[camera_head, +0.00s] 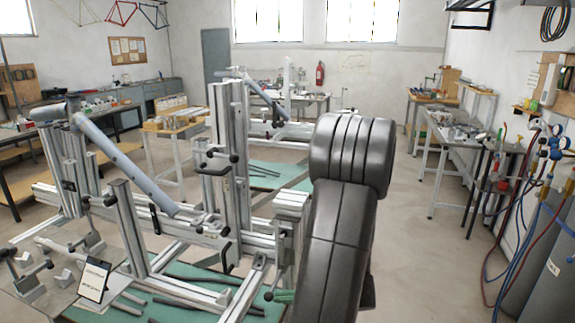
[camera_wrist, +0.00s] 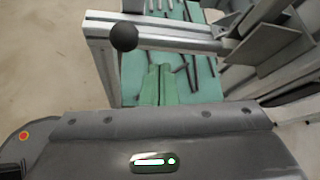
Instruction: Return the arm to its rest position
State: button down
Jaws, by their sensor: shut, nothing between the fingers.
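My dark grey arm rises in the middle right of the head view, in front of the frame jig (camera_head: 222,150). Part of the gripper is hidden behind the arm in the head view.
An aluminium rail (camera_wrist: 160,34) with a black ball knob (camera_wrist: 124,37) lies close ahead of the fingers. Grey tubes lie on the mat. A tablet (camera_head: 94,280) stands at the lower left. Gas hoses and cylinders (camera_head: 545,265) stand at right. Floor (camera_head: 425,255) right of the arm is clear.

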jog(key=w+d+f+n+t+b, duration=0.1)
jog(key=w+f+n+t+b, duration=0.3)
jog(key=b, duration=1)
jog(key=shift+w+d+f+n+t+b, duration=0.4)
jog(key=shift+w+n+t, duration=0.4)
jog(key=shift+n+t, duration=0.75)
jog(key=shift+n, duration=0.25)
jog(key=shift+g, duration=0.25)
